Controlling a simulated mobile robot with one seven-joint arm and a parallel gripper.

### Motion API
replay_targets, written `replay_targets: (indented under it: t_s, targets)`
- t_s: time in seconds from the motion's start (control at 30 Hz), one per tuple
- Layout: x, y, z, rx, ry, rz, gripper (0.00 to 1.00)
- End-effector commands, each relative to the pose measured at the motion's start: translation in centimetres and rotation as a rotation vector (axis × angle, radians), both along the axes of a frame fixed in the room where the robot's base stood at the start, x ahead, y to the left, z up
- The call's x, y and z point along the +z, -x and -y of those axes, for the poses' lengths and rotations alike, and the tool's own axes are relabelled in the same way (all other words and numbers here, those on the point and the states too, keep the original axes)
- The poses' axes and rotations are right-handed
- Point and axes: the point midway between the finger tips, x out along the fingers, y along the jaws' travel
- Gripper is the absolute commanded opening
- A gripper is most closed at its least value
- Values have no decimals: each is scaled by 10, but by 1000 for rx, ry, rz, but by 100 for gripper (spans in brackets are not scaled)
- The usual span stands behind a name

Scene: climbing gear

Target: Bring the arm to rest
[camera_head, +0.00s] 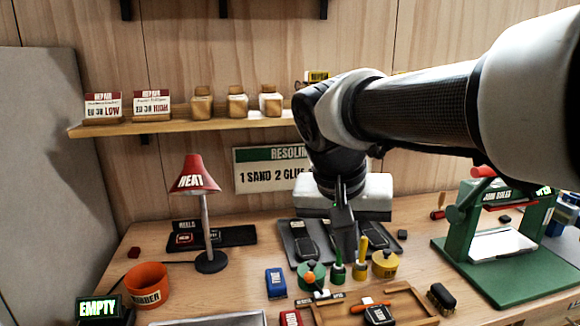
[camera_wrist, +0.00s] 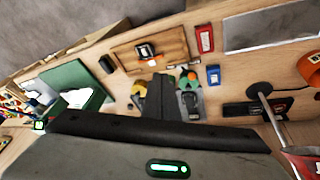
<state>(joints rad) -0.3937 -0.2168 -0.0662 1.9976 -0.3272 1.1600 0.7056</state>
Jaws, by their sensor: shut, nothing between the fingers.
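My arm reaches in from the right in the head view and bends down at the wrist. My gripper (camera_head: 343,240) points down above the back middle of the bench, over a dark mat (camera_head: 291,246) with shoe soles. Its fingers are shut and empty. In the wrist view my gripper (camera_wrist: 178,82) shows as a dark wedge over the bench. The fingers hide part of the mat and the things behind them. I cannot tell the exact height of the fingertips above the bench.
A red lamp (camera_head: 196,178) and orange cup (camera_head: 149,286) stand left. Green and yellow pots (camera_head: 384,264) and bottles stand just in front of the gripper. A wooden tray (camera_head: 415,304) lies at the front. A green press (camera_head: 510,262) stands right. A shelf (camera_head: 190,126) with jars runs behind.

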Motion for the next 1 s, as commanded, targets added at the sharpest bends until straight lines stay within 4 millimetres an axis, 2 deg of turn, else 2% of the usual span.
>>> replay_targets:
  t_s: [0.03, 0.2, 0.53, 0.6, 0.77, 1.0]
  targets:
    - [-2, 20, 14, 32, -32, 10, 0]
    - [-17, 65, 33, 157, -86, 55, 0]
    - [-48, 118, 47, 298, -88, 175, 0]
    - [-20, 115, 45, 305, -89, 170, 0]
    - [14, 115, 45, 304, -89, 167, 0]
    - [72, 115, 45, 304, -89, 167, 0]
